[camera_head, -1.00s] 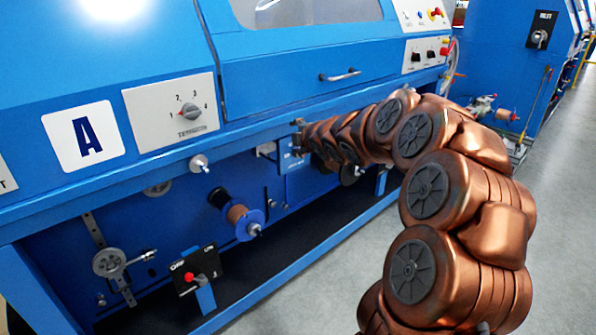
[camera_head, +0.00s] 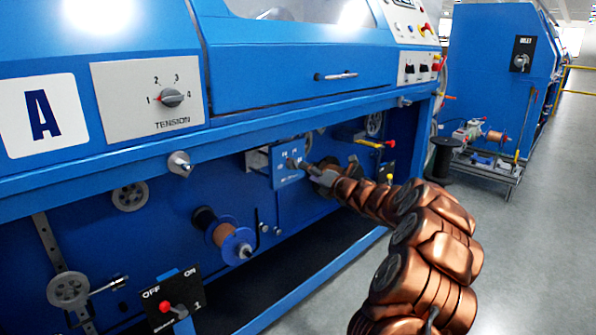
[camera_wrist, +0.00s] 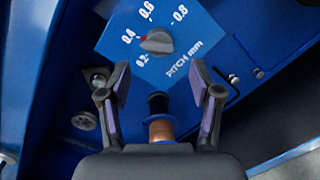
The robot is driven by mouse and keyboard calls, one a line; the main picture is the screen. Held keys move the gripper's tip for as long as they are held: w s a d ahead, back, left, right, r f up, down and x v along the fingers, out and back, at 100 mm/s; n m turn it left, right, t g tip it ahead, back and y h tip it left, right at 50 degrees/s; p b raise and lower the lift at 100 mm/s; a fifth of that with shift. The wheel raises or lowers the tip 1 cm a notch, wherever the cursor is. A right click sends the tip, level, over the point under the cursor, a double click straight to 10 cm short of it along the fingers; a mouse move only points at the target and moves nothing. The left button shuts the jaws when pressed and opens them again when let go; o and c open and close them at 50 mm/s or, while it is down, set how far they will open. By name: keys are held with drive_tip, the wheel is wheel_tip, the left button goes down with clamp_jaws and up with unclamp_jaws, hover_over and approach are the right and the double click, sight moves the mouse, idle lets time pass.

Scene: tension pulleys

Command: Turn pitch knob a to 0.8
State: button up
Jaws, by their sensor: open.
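The pitch knob (camera_wrist: 157,42) is a grey dial with a red tip, on a blue panel (camera_wrist: 185,42) labelled PITCH mm in the wrist view. The scale shows 0.2, 0.4, 0.6 and 0.8. The red tip points left, close to 0.4. My gripper (camera_wrist: 160,82) is open and empty, its two fingers apart below the knob in this view and not touching it. In the head view the panel (camera_head: 284,178) is on the machine's lower front, and my gripper (camera_head: 318,174) is just right of the knob.
Above are a TENSION dial (camera_head: 171,98) and a sign A (camera_head: 42,115). A copper wire spool (camera_head: 222,235) and an OFF/ON switch (camera_head: 172,307) stand lower left. A blue rail (camera_head: 240,140) runs above the panel. Grey floor (camera_head: 545,230) is clear at right.

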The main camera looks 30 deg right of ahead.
sight(297, 166)
drive_tip(key=shift+w+a+r+b, duration=0.15)
drive_tip(key=shift+w+b, duration=0.1)
drive_tip(key=shift+w, duration=0.85)
drive_tip(key=shift+w+a+f+b, duration=0.1)
drive_tip(key=shift+w+b, duration=0.1)
drive_tip(key=shift+w, duration=0.85)
drive_tip(key=shift+w+a+r+b, duration=0.15)
drive_tip(key=shift+w+b, duration=0.1)
drive_tip(key=shift+w, duration=0.85)
drive_tip(key=shift+f, duration=0.1)
drive_tip(key=shift+f, duration=0.1)
drive_tip(key=c, duration=1)
